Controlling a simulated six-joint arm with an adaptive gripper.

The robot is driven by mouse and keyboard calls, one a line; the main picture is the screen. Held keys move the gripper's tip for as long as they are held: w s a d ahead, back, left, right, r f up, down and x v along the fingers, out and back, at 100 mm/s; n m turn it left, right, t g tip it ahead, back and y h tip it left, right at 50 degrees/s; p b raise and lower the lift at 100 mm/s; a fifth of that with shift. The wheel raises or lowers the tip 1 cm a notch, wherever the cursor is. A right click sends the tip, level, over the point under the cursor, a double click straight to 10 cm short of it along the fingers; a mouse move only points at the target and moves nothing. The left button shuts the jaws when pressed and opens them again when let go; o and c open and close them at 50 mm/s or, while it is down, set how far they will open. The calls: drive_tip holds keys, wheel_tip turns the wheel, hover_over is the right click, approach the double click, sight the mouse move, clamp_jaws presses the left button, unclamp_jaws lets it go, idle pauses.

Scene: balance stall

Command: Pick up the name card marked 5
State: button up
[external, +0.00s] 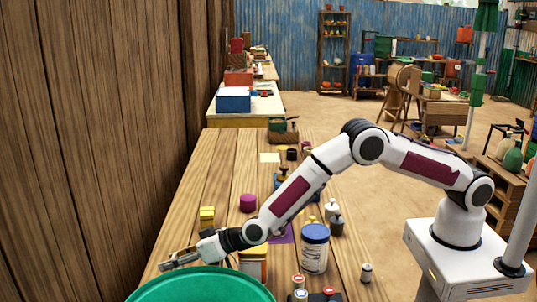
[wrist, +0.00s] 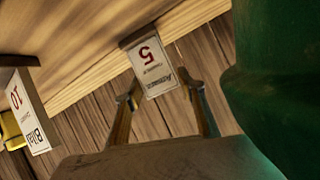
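The name card marked 5 (wrist: 150,65) is white with a red numeral and shows upside down at the top middle of the wrist view, against a small wooden block. I cannot make it out in the external view. My gripper (wrist: 158,92) is open, with one finger on each side of the card's lower part as pictured. I cannot tell whether either finger touches it. In the external view my gripper (external: 178,260) is low at the near left end of the wooden table. A second name card, marked 10 (wrist: 32,118), stands at the left in the wrist view.
A large green round container (external: 200,287) is close beside my gripper in the external view; a green curved surface (wrist: 280,75) fills the wrist view's right side.

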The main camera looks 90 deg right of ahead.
drive_tip(key=shift+r, duration=0.15)
drive_tip(key=shift+r, duration=0.25)
drive_tip(key=shift+c, duration=0.7)
drive_tip(key=shift+r, duration=4.65)
